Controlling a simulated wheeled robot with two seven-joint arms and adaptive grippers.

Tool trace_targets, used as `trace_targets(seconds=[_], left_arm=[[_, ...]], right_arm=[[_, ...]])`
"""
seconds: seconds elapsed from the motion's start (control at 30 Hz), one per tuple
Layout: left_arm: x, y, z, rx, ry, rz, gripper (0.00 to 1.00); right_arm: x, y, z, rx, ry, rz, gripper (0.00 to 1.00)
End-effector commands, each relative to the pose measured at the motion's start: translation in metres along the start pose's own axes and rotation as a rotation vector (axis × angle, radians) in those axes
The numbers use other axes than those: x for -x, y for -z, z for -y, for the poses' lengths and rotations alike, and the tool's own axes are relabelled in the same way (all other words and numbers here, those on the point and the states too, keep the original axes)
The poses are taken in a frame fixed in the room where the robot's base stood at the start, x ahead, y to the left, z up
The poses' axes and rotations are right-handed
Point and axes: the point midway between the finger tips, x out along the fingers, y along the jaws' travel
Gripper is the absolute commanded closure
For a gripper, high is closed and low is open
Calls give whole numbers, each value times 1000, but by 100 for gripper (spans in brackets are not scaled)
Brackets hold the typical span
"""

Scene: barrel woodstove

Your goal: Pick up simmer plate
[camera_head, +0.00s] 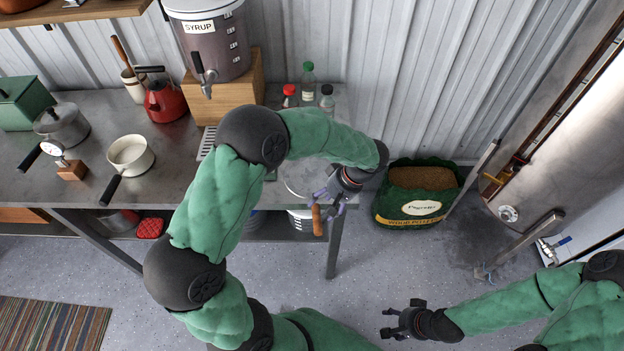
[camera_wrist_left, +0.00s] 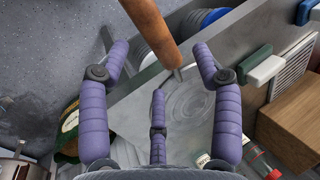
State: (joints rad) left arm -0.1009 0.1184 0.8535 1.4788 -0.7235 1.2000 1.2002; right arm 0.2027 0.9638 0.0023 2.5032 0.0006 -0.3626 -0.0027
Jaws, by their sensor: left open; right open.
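The simmer plate appears as a pale round disc with concentric rings (camera_wrist_left: 188,103) in the left wrist view. Its wooden handle (camera_wrist_left: 151,28) points away past the table edge. In the head view the handle (camera_head: 317,220) sticks out over the front edge at the table's right end, and my left arm partly hides the disc. My left gripper (camera_head: 330,200) is open above the plate, close to the handle. In the left wrist view its purple fingers (camera_wrist_left: 160,62) are spread with nothing between them gripped. My right gripper (camera_head: 391,321) is open and empty above the floor at lower right.
The metal table (camera_head: 80,185) carries a white saucepan (camera_head: 130,153), a red kettle (camera_head: 164,100) and a syrup dispenser (camera_head: 210,40) on a wooden block. Several bottles (camera_head: 307,82) stand behind the plate. A wood pellet sack (camera_head: 415,195) is on the floor to the right.

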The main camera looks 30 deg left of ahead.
Motion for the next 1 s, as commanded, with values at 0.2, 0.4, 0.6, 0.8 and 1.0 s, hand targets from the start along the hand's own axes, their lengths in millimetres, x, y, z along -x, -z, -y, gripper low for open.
trace_targets(seconds=[0.2,0.4,0.6,0.8,1.0], left_arm=[[-30,-5,0,-2,2,3,35],[-47,-4,0,-1,1,2,35],[-47,-4,0,-1,0,1,41],[-47,-4,0,-1,0,1,97],[-46,-4,0,0,-1,0,100]], right_arm=[[-5,0,-2,0,0,0,41],[-7,0,-2,0,0,0,41],[-6,0,-2,0,0,0,41],[-6,0,-2,0,0,0,41],[-6,0,-2,0,0,0,41]])
